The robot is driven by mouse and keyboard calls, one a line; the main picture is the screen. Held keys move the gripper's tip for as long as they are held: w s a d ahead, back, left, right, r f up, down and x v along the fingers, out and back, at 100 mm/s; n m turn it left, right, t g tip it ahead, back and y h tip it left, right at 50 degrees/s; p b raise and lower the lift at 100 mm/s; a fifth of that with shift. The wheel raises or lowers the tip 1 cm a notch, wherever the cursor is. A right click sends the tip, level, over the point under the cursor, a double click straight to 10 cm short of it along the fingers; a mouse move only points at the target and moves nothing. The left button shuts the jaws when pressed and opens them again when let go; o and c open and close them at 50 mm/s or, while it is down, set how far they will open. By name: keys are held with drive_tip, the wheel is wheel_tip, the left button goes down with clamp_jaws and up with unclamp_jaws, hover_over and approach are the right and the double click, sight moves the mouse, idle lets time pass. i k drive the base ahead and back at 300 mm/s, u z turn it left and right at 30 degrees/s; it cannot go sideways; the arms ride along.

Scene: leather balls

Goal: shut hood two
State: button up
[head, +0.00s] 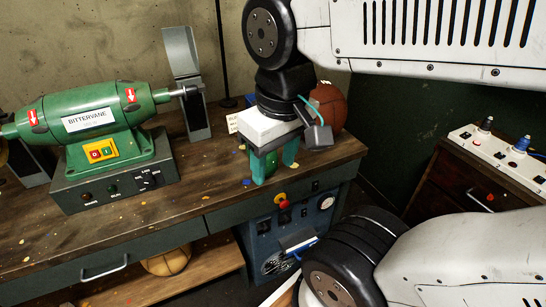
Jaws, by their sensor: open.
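A green bench polisher (95,120) labelled BITTERVANE stands on the wooden workbench at the left. At the right end of its shaft is a grey metal hood (194,112), with its flat lid (181,52) standing up and open. A second grey hood (30,162) at the left end is mostly hidden by the motor, and its lid is not visible. No number shows on either hood. My gripper (274,162) is over the bench to the right of the right hood, clear of it. Its teal fingers point down, apart, with nothing seen held between them.
A brown leather ball (331,108) is behind my gripper. A small white card (232,123) stands near it. Below the bench are a blue machine (285,235) and a tan ball (166,261) on a shelf. A power strip (500,155) lies at the right. The bench front is mostly clear.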

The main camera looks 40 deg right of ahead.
sight(179, 43)
drive_tip(key=k, duration=0.6)
drive_tip(key=u, duration=0.45)
drive_tip(key=i, duration=1.4)
drive_tip(key=z, duration=0.6)
